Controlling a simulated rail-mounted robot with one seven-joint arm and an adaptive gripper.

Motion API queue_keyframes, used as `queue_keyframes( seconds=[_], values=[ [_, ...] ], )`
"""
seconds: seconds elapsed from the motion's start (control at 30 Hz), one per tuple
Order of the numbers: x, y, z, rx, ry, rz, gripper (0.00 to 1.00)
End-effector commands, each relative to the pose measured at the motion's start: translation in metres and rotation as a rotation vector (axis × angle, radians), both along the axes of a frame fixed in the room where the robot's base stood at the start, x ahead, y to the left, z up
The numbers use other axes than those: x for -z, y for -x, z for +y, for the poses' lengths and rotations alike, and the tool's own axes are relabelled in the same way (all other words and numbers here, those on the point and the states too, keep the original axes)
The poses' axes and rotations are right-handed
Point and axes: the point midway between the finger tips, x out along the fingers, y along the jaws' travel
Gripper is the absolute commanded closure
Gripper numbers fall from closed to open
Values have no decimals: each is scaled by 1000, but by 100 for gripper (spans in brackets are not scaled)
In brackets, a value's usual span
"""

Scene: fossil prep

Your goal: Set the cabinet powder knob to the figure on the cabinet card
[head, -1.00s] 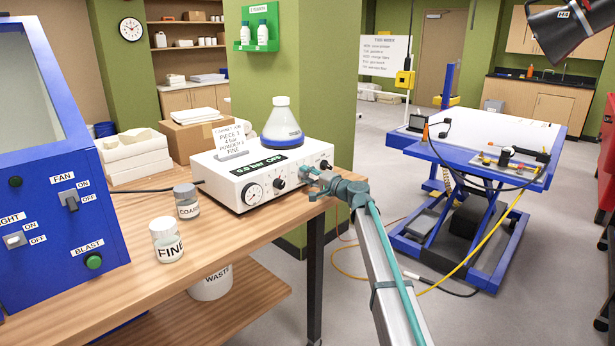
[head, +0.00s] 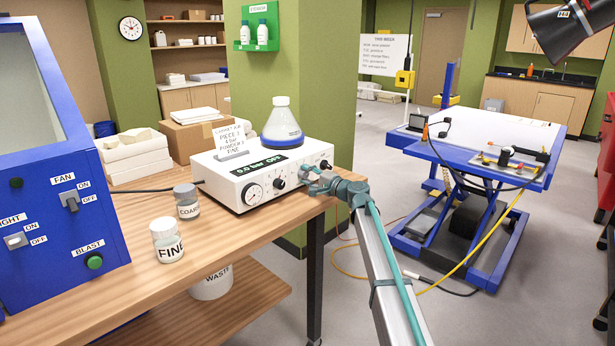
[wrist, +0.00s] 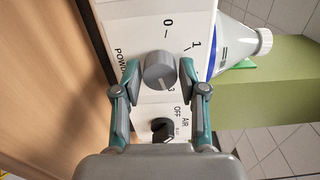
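The powder knob (wrist: 159,70) is a grey round knob on the white control box (head: 228,190). The wrist view shows the marks 0 and 1 beside it and a partly covered 3. My gripper (wrist: 160,71) is open, with one finger on each side of the knob and a small gap on both sides.
A black AIR knob (wrist: 162,128) sits close beside the powder knob, near my gripper's body. The box display (head: 262,167) reads 0.0 bar OFF. A powder bottle (head: 282,122) stands on the box. FINE (head: 167,240) and COARSE (head: 187,202) jars stand on the bench in front.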

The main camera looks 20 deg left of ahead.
Motion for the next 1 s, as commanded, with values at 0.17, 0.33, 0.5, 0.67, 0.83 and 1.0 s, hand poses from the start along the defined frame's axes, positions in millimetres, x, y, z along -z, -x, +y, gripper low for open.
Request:
queue_keyframes(
  seconds=[0.17, 0.33, 0.5, 0.67, 0.83, 1.0],
  values=[
    [0, 0, 0, 0, 0, -1, 40],
    [0, 0, 0, 0, 1, -2, 40],
    [0, 4, -7, 1, 1, -2, 40],
    [0, 13, -29, 1, 1, -2, 40],
    [0, 26, -60, 2, 1, -2, 40],
    [0, 37, -88, 2, 0, -1, 40]
  ],
)
